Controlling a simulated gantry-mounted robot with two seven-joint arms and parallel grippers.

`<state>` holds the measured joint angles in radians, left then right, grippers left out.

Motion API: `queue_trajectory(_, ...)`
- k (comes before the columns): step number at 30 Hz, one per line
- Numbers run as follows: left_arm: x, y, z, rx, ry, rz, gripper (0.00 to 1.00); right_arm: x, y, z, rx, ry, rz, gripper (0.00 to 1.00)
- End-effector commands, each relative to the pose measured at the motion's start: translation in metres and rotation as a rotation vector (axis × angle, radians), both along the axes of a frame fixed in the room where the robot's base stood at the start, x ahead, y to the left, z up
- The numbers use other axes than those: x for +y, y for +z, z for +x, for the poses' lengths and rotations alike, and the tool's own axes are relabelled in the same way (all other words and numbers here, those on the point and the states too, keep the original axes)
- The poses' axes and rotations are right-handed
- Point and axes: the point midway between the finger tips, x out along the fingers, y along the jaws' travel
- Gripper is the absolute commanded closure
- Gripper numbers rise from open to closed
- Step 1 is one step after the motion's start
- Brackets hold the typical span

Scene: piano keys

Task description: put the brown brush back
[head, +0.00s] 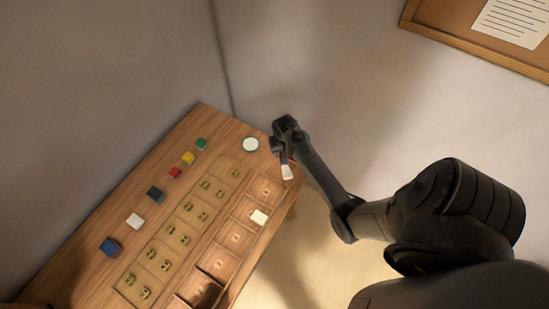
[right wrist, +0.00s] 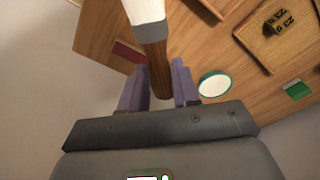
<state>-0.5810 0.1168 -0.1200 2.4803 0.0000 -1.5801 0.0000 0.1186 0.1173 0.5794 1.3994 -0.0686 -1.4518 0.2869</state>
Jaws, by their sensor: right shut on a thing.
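The brown brush has a brown wooden handle (right wrist: 158,66), a grey collar and a white head. My right gripper (right wrist: 159,88) is shut on the handle, with one purple finger on each side of it. The white head points away from the gripper. In the head view my right gripper (head: 281,152) is over the far right end of the wooden table, and the brush (head: 287,172) shows as a pale tip below it. Its height above the table is hard to tell. My left gripper is not in view.
A round white dish with a green rim (head: 250,144) stands left of the gripper. Several coloured blocks, one green (head: 201,144), line the table's left side. A dark red patch (right wrist: 128,52) shows beside the handle.

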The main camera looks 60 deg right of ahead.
Motion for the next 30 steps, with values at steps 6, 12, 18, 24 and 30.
queue_trajectory(6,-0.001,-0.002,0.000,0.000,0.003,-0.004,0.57,0.006,-0.015,0.024,-0.001,-0.001,-0.001,1.00)
queue_trajectory(12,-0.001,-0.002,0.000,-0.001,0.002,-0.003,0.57,0.007,-0.023,0.028,0.002,0.000,-0.001,1.00)
queue_trajectory(18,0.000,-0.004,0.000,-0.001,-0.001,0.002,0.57,0.007,-0.048,0.028,0.002,0.001,-0.001,1.00)
queue_trajectory(24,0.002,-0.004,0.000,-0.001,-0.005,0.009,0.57,0.007,-0.057,0.027,-0.001,0.000,-0.002,1.00)
queue_trajectory(30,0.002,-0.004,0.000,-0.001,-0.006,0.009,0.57,0.008,-0.057,0.027,-0.001,0.000,-0.002,1.00)
